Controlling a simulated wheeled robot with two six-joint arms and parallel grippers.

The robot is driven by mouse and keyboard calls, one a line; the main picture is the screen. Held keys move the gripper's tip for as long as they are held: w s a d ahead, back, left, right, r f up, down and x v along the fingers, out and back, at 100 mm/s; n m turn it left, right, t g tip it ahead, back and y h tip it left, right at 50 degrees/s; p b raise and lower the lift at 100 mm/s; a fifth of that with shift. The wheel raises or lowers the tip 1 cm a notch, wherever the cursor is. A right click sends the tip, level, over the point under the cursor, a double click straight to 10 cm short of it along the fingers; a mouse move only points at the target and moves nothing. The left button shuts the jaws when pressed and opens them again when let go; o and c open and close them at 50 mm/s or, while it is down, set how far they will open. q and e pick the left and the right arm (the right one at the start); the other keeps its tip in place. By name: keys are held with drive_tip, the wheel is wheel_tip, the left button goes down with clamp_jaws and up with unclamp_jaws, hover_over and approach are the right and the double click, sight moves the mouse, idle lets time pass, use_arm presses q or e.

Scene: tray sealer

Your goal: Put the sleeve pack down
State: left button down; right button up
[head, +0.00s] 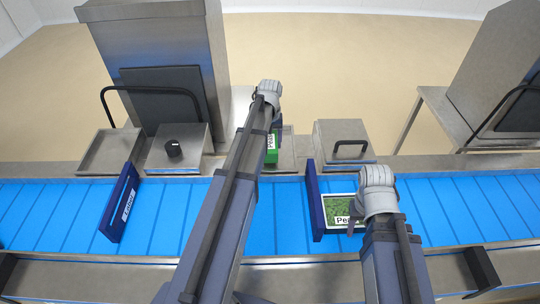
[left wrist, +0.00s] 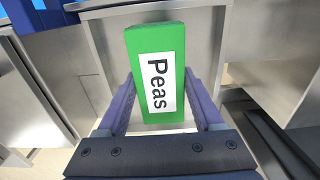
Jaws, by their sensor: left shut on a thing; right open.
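The green sleeve pack labelled "Peas" (left wrist: 154,42) is between the two fingers of my left gripper (left wrist: 160,95), which is shut on it. In the head view the pack (head: 272,151) shows partly beside my left arm, behind the blue belt; the arm hides the rest. I cannot tell whether it touches a surface below. My left gripper (head: 276,126) is at the far end of that arm. My right gripper (head: 374,212) is open, over or beside a peas tray (head: 340,208) on the belt. Its fingers are mostly hidden by the wrist.
The blue belt (head: 468,209) runs across the view, with a dark blue panel marked with white letters (head: 121,203) at left and another dark blue panel (head: 315,200) near the tray. Steel boxes, one with a black knob (head: 173,147), one with a handle (head: 343,136), stand behind it.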

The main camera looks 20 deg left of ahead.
drive_tip(key=shift+f, duration=0.1)
use_arm(q)
drive_tip(key=shift+f, duration=0.1)
wheel_tip(320, 180, down, 4)
drive_tip(key=b, duration=0.3)
drive_tip(key=shift+r+b, duration=0.2)
drive_tip(key=shift+b, duration=0.1)
use_arm(e)
wheel_tip(320, 180, down, 4)
drive_tip(key=shift+r, duration=0.15)
use_arm(q)
drive_tip(key=shift+f, duration=0.15)
drive_tip(key=shift+c, duration=0.2)
unclamp_jaws()
